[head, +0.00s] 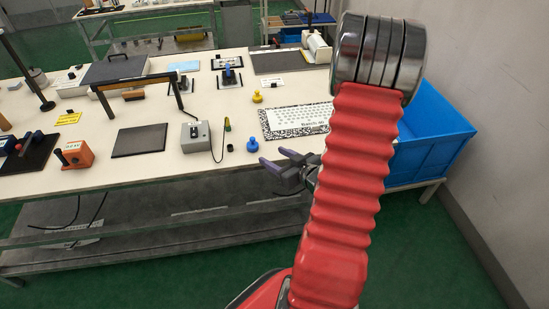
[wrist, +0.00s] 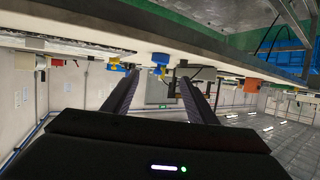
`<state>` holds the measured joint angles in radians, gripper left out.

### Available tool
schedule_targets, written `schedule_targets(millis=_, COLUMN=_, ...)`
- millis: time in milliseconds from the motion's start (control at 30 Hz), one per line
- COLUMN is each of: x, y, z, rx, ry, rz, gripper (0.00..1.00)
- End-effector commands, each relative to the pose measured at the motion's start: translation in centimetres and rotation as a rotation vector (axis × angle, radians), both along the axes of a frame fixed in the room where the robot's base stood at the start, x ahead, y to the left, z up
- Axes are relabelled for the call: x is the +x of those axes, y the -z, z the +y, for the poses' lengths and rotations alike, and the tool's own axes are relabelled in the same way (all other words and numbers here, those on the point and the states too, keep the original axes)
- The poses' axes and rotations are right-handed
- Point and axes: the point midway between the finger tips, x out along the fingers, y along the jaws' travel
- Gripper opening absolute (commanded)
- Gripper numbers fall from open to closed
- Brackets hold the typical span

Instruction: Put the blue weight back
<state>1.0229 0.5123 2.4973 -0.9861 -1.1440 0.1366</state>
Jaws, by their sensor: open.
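The blue weight (head: 252,144), a small knobbed piece, stands upright near the front edge of the white bench (head: 200,155). My gripper (head: 271,157) is open and empty just to the right and in front of the weight, low by the bench edge. In the wrist view, which is upside down, the blue weight (wrist: 160,62) shows between the spread fingers (wrist: 159,76), beyond their tips. I see no contact between them. A yellow weight (head: 257,97) stands further back. No place marked for the blue weight can be made out.
A white dotted board (head: 296,118) lies behind my gripper. A small dark piece (head: 230,148) and a grey box (head: 195,136) with a cable stand left of the weight. A blue bin (head: 435,135) is at the right. A dark handle frame (head: 135,82) rises further left.

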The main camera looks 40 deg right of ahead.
Motion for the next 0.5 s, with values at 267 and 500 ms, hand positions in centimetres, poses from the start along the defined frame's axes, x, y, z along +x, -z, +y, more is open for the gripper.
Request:
schedule_targets(millis=267, x=0.2, y=-0.1, z=0.1, rx=-0.006, ry=-0.003, rz=0.004, gripper=0.52)
schedule_targets(millis=500, x=1.8, y=-1.6, z=0.2, rx=-0.081, ry=0.007, rz=0.085, gripper=0.52)
